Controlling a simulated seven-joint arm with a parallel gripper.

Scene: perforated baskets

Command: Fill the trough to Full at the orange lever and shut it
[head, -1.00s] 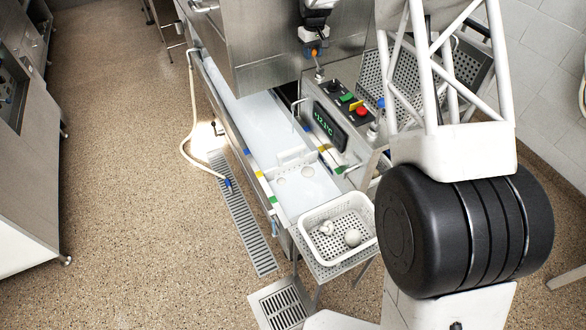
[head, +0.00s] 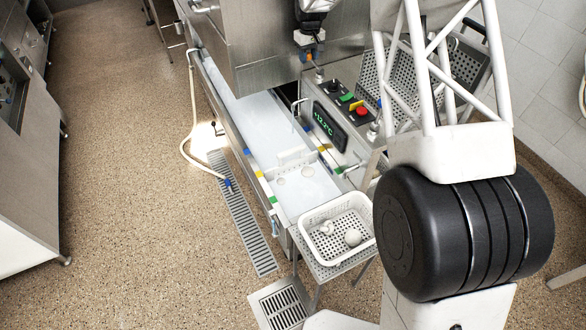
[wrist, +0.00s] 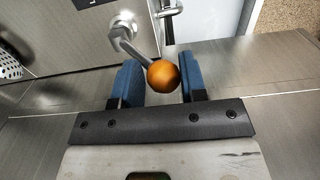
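The orange lever's ball knob (wrist: 163,74) sits between my gripper's (wrist: 160,82) two blue fingers in the wrist view. A gap shows at the right finger; the left finger is very close, and I cannot tell whether it touches. The gripper looks open around the knob. In the head view my gripper (head: 308,54) is over the lever at the back of the control box, its fingers small and partly hidden. The long pale trough (head: 262,122) runs beside it, with coloured bands on its rims. I cannot read the water level clearly.
A control box (head: 345,110) with a green display and coloured buttons stands right of the trough. A white perforated basket (head: 313,238) holding whitish pieces stands at the trough's near end. A hose (head: 192,100) hangs at the left. Steel housing rises behind.

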